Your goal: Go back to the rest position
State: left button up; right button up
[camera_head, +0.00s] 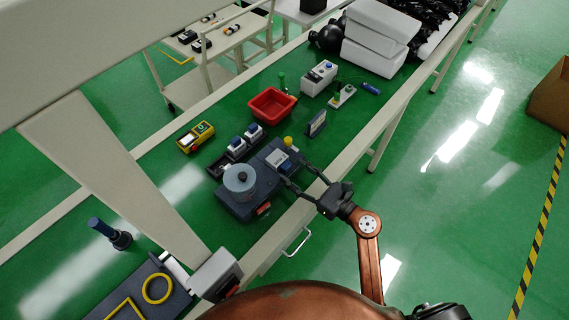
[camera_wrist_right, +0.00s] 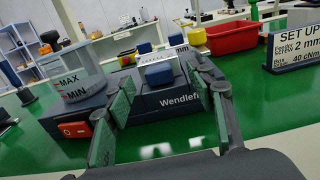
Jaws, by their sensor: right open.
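My right gripper (camera_head: 302,186) is open and empty in the head view, at the near edge of the green bench, close to the dark blue machine (camera_head: 232,205). In the right wrist view the two fingers of the right gripper (camera_wrist_right: 165,115) stand apart with the machine's front between and beyond them. The machine bears a grey round bowl (camera_head: 240,178), and its red switch (camera_wrist_right: 76,129) shows in the wrist view. I cannot tell whether the fingers touch the machine. My left gripper is not in view.
A red bin (camera_head: 271,104), a yellow device (camera_head: 195,137) and a small sign (camera_head: 317,124) stand on the bench. White boxes (camera_head: 375,40) are at the far end. A yellow ring (camera_head: 157,288) lies at the lower left. Open green floor (camera_head: 470,180) is to the right.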

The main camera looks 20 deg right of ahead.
jog(key=v, duration=0.4)
jog(key=shift+s, duration=0.1)
jog(key=shift+s+d, duration=0.25)
jog(key=shift+s, duration=0.05)
